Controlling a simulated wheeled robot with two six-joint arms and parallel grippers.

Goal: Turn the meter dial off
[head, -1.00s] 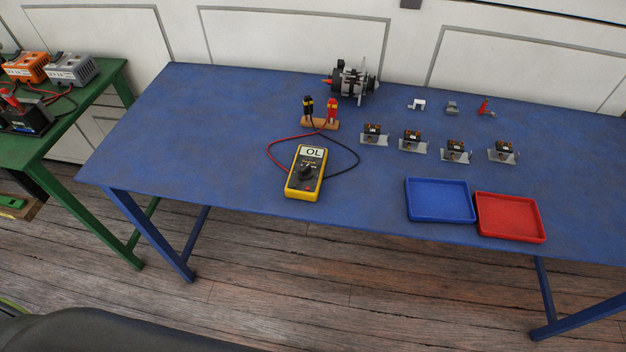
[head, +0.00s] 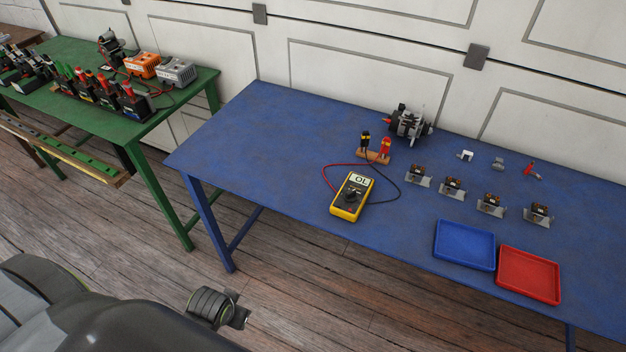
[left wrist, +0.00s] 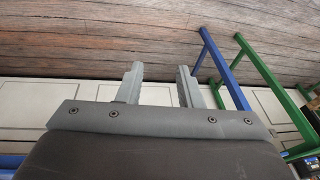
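The yellow multimeter (head: 350,198) lies on the blue table, left of the trays. Its display (head: 360,180) reads OL, and its dark round dial (head: 351,196) sits in the middle of its face. Its red and black leads run to two probes (head: 375,147) standing in a wooden block. In the left wrist view my left gripper (left wrist: 158,88) has its two fingers apart with nothing between them, over the wooden floor and away from the meter. My right gripper is in none of the views.
The blue table (head: 255,140) also holds an alternator (head: 409,124), several small brush-holder parts (head: 452,187), a blue tray (head: 464,245) and a red tray (head: 529,275). A green bench (head: 160,125) with batteries and chargers stands at left. The table's left part is clear.

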